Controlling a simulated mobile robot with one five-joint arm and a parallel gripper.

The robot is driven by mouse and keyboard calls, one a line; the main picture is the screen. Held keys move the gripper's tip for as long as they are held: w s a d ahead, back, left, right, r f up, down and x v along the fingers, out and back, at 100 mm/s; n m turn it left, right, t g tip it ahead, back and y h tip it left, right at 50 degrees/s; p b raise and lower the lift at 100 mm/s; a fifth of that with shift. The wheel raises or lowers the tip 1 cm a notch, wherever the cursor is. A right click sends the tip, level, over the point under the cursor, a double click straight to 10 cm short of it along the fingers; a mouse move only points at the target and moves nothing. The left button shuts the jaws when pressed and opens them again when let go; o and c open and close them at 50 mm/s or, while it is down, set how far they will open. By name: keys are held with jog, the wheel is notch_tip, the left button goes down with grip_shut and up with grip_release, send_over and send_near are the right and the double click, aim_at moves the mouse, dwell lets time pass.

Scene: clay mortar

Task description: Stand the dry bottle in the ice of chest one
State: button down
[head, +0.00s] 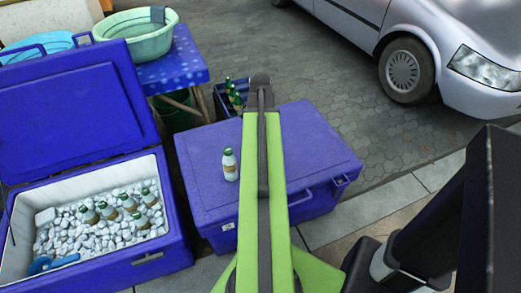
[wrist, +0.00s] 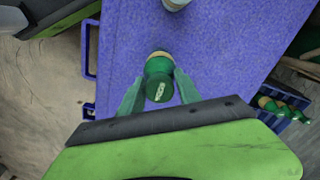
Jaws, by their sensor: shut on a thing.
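My gripper (wrist: 160,77) is shut on a bottle with a green cap (wrist: 159,88), seen from above over the purple-blue lid. I cannot tell whether this bottle touches the lid. In the head view my arm hides the gripper and held bottle. A second bottle, pale with a green cap (head: 231,165), stands upright on the closed chest (head: 203,175); a pale part of a bottle shows at the top edge of the wrist view (wrist: 175,4). An open blue chest (head: 178,220) at left holds white ice (head: 85,237) with several bottles (head: 110,212) standing in it. No chest number is readable.
The open chest's raised lid (head: 75,105) stands behind its ice. A blue crate of green bottles (head: 233,93) is behind the closed chest. A blue scoop (head: 52,263) lies at the ice's front edge. A table with a green basin (head: 135,40) is behind; a silver car (head: 420,45) is at right.

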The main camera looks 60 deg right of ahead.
notch_tip(320, 180, up, 16)
jog(key=p, duration=1.4)
jog(key=shift+f, duration=0.15)
